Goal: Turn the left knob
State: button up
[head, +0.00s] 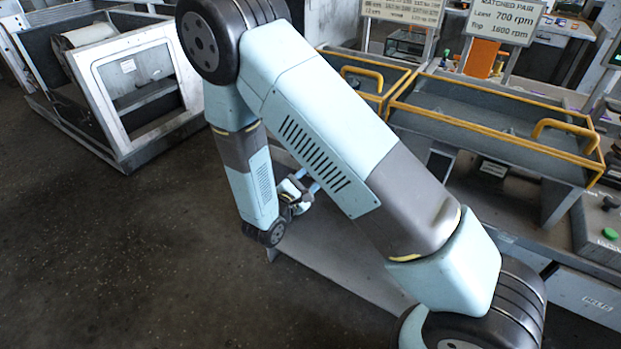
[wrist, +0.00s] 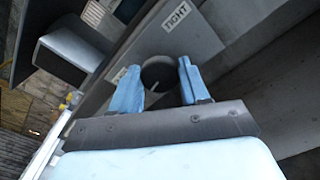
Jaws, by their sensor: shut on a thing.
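A dark round knob (wrist: 158,74) with a pale pointer line shows in the wrist view, on a grey panel under a "TIGHT" label (wrist: 176,17). My gripper (wrist: 159,67) has one light blue finger on each side of the knob and is shut on it. In the head view my gripper (head: 311,183) is low behind my upper arm, at the machine's side. My arm hides the knob there. No second knob shows beside it in the wrist view, so the frames do not confirm that it is the left one.
Grey trays with yellow rails (head: 485,105) stand on the bench to the right. Signs showing rpm values (head: 505,18) stand behind them. A green button (head: 609,234) sits at the right edge. A white-framed machine (head: 125,85) stands at the left; open floor (head: 130,260) lies in front.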

jog(key=o, duration=1.1)
jog(key=shift+c, duration=0.2)
jog(key=v, duration=1.3)
jog(key=shift+s+a, duration=0.2)
jog(key=shift+s, duration=0.1)
jog(key=shift+f, duration=0.1)
